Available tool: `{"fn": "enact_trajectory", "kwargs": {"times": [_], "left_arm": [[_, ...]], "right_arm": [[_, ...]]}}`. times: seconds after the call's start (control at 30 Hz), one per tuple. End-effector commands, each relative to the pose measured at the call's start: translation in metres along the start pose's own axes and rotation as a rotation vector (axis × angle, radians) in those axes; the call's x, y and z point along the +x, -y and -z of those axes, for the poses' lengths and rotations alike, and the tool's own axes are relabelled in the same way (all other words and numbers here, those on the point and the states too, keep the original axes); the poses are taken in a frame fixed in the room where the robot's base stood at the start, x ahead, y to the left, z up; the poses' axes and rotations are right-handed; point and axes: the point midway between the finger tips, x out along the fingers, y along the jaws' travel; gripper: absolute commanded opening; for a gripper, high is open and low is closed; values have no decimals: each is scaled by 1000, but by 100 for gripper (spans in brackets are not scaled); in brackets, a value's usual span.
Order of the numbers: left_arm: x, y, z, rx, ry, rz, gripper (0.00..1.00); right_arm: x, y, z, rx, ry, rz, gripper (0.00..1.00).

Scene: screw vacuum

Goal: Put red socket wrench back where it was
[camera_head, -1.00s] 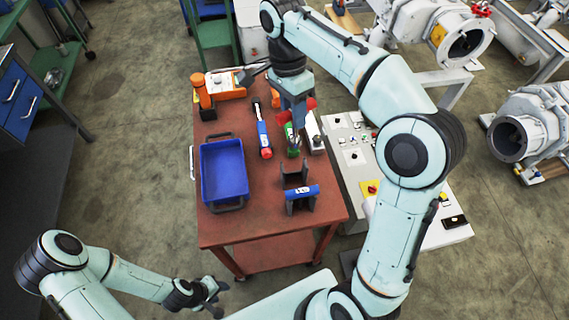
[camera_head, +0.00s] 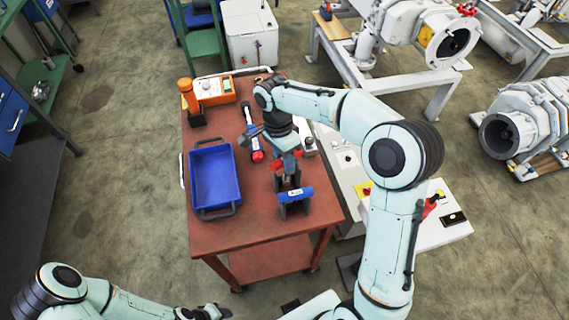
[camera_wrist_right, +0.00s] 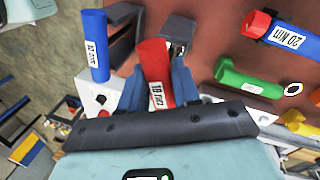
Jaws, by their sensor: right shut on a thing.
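The red socket wrench (camera_wrist_right: 155,60) is between the fingers of my right gripper (camera_wrist_right: 158,85) in the right wrist view. In the head view, red parts of the wrench (camera_head: 298,153) show beside my right gripper (camera_head: 289,170), just behind the black holder (camera_head: 282,207). A blue wrench (camera_head: 296,194) lies across the holder's front, also seen in the wrist view (camera_wrist_right: 96,45). My left gripper (camera_head: 212,312) is at the bottom edge, its fingers unclear.
A blue bin (camera_head: 215,205) stands on the left of the red table (camera_head: 240,232). A blue-and-red wrench (camera_wrist_right: 285,35) and a green wrench (camera_wrist_right: 250,80) lie nearby. An orange tool (camera_head: 190,97) and orange device (camera_head: 214,92) stand at the back. A grey control panel (camera_head: 345,160) adjoins the right.

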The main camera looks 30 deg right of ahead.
Motion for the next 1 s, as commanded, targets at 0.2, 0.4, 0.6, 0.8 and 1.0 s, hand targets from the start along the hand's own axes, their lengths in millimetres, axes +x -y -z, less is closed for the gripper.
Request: {"fn": "enact_trajectory", "kwargs": {"times": [0.2, 0.4, 0.6, 0.8, 1.0], "left_arm": [[3, 2, -2, -1, 2, 1, 43], [2, 2, -2, -1, 2, 1, 43], [6, 3, -4, -2, 5, 2, 43], [7, 4, -4, -2, 6, 2, 43], [7, 4, -4, -2, 5, 2, 43]], "right_arm": [[20, 4, 0, 0, 0, 1, 0], [20, 4, 0, 0, 0, 2, 0], [25, 5, 0, 0, 0, 1, 0], [28, 6, 0, 1, 0, 1, 42], [27, 6, 0, 1, 0, 1, 42]]}}
